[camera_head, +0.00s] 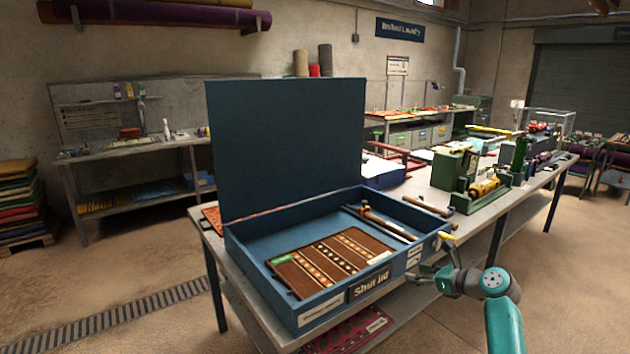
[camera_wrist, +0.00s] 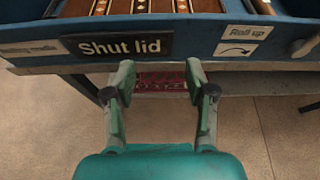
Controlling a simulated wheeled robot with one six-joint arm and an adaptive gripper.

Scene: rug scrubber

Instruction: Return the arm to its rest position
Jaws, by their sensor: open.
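My gripper (camera_wrist: 157,82) is open and empty in the wrist view, its two green-grey fingers spread apart just in front of the blue box's front wall. In the head view my gripper (camera_head: 428,275) is at the box's front right corner, at the end of my teal arm. The blue box (camera_head: 325,308) stands on the workbench with its lid (camera_head: 288,140) raised upright. A brown patterned rug (camera_head: 333,262) lies flat inside it. A "Shut lid" label (camera_wrist: 124,46) is on its front wall. I cannot tell whether my gripper touches the box.
The long workbench (camera_head: 255,318) runs back to the right, with a green machine (camera_head: 480,187) and a hammer (camera_head: 426,206) on it. A pink rug (camera_head: 350,333) lies on the lower shelf. The floor (camera_head: 570,270) at right is clear. A floor grate (camera_head: 120,318) runs at left.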

